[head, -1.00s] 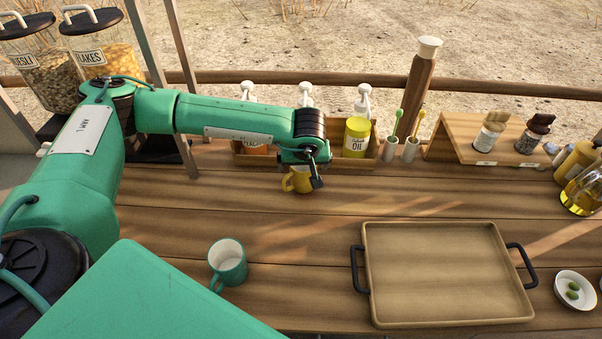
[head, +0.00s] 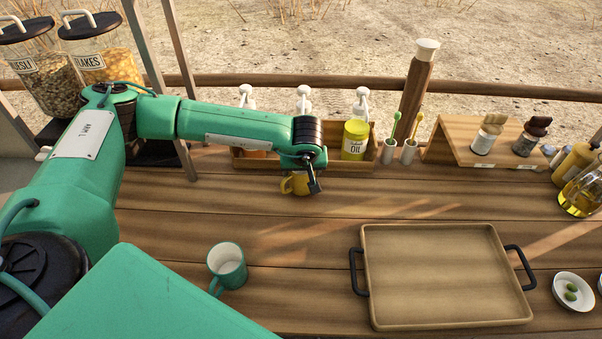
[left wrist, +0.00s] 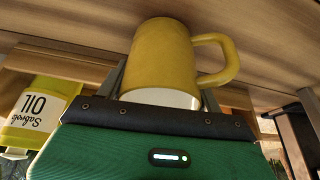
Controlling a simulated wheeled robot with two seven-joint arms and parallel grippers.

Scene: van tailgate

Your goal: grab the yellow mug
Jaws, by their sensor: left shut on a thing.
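The yellow mug (head: 298,184) is at the back of the wooden table, in front of the bottle rack and partly hidden by my left gripper (head: 313,186). In the left wrist view the mug (left wrist: 165,58) fills the middle, its handle to the right and its pale inside showing at the rim. My left gripper (left wrist: 162,92) is shut on the mug, with a finger showing on each side of it. Whether the mug touches the table is hard to tell. My right gripper is not in view.
A teal mug (head: 228,267) stands at the front left. A wooden tray with black handles (head: 440,322) lies at the front right. The bottle rack (head: 310,163) holds a yellow oil tin (head: 355,141). Two cups with spoons (head: 398,151) stand right of it.

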